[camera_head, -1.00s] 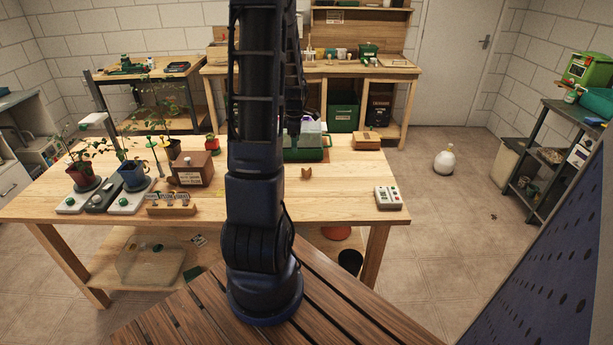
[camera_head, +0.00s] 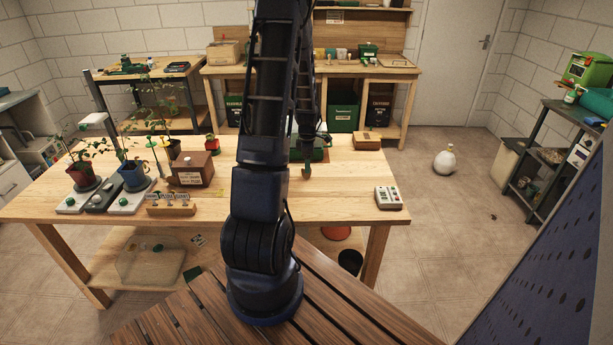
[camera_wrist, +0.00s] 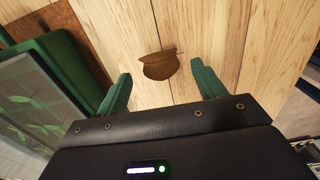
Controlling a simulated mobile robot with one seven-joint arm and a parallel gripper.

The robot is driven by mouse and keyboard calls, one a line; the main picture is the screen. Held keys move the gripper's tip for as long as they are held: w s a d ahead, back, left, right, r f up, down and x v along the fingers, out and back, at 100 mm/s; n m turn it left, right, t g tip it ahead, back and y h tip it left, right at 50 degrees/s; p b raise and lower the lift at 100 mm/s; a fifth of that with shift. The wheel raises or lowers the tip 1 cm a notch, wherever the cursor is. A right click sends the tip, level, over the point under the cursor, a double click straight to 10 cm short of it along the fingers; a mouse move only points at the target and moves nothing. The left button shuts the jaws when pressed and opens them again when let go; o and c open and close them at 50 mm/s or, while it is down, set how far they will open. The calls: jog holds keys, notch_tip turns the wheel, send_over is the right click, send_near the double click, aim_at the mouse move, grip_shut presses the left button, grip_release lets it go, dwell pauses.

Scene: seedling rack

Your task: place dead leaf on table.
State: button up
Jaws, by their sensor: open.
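The dead leaf (camera_wrist: 160,65) is brown and lies on the wooden table (camera_wrist: 210,25) in the wrist view. My gripper (camera_wrist: 160,84) is open, with its two green fingers apart. The leaf shows just beyond the fingertips, between their lines, and nothing is held. In the head view my gripper (camera_head: 306,172) hangs over the right part of the table (camera_head: 330,205). It hides most of the leaf there. The height of the fingertips above the table is hard to tell.
A green tray with a clear lid (camera_wrist: 50,90) stands left of my gripper in the wrist view. In the head view, a small cardboard box (camera_head: 367,140) and a grey keypad device (camera_head: 388,198) sit to the right. Potted plants (camera_head: 133,175) stand at the left.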

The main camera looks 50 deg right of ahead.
jog(key=shift+w+a+f, duration=0.1)
jog(key=shift+f, duration=1.1)
jog(key=shift+w+f, duration=0.1)
jog(key=shift+f, duration=1.05)
jog(key=c, duration=1.1)
jog(key=shift+c, duration=0.2)
jog(key=shift+r, duration=0.15)
notch_tip(320, 180, up, 20)
jog(key=shift+f, duration=0.1)
